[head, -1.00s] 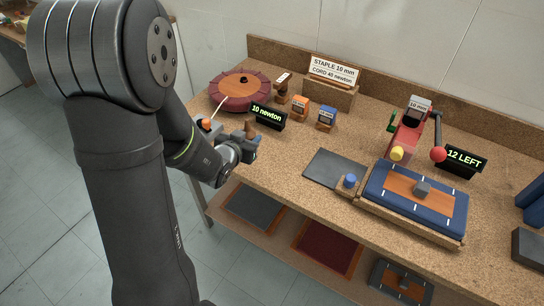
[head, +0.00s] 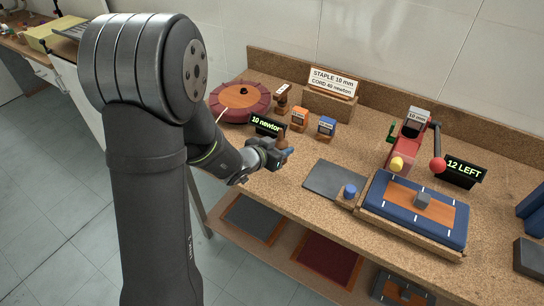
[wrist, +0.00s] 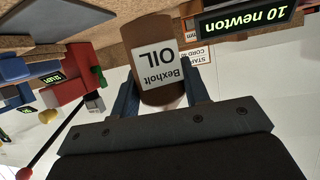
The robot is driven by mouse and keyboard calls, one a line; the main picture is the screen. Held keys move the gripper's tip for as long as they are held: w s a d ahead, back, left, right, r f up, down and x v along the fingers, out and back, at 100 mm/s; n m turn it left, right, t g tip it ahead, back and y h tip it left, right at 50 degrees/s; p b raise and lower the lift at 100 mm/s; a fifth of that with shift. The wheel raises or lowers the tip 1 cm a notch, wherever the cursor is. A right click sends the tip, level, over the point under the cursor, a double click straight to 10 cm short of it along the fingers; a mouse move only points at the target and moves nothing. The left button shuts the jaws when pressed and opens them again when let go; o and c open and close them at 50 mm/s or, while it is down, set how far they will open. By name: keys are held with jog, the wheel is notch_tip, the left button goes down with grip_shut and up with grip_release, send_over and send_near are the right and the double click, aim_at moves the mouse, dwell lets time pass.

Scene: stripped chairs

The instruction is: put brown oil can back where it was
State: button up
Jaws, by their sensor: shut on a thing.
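The brown oil can (wrist: 163,38) is between the blue fingers of my gripper (wrist: 160,93) in the wrist view. Its white label reads "Bexholt OIL" and appears upside down there. In the head view my gripper (head: 277,155) is shut on the can, over the front left part of the bench. Only the can's brown upper part (head: 284,133) shows there, above the fingers. The can looks about upright. I cannot tell whether its base touches the bench.
A dark grey plate (head: 335,179) and a blue padded fixture (head: 388,194) lie to the right.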

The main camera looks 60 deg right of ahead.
jog(key=shift+w+d+f, duration=0.1)
jog(key=shift+w+f, duration=0.4)
jog(key=shift+f, duration=0.5)
jog(key=shift+w+d+f, duration=0.15)
jog(key=shift+w+f, duration=0.4)
jog(key=shift+f, duration=0.4)
jog(key=shift+w+d+f, duration=0.1)
jog(key=shift+w+f, duration=0.4)
jog(key=shift+f, duration=0.5)
jog(key=o, duration=1.2)
jog(key=shift+f, duration=0.15)
jog(key=shift+a+r, duration=0.2)
jog(key=shift+r, duration=0.05)
jog(key=v, duration=1.1)
jog(key=shift+w+a+r, duration=0.1)
jog(key=shift+a+r, duration=0.05)
jog(key=shift+a, duration=0.1)
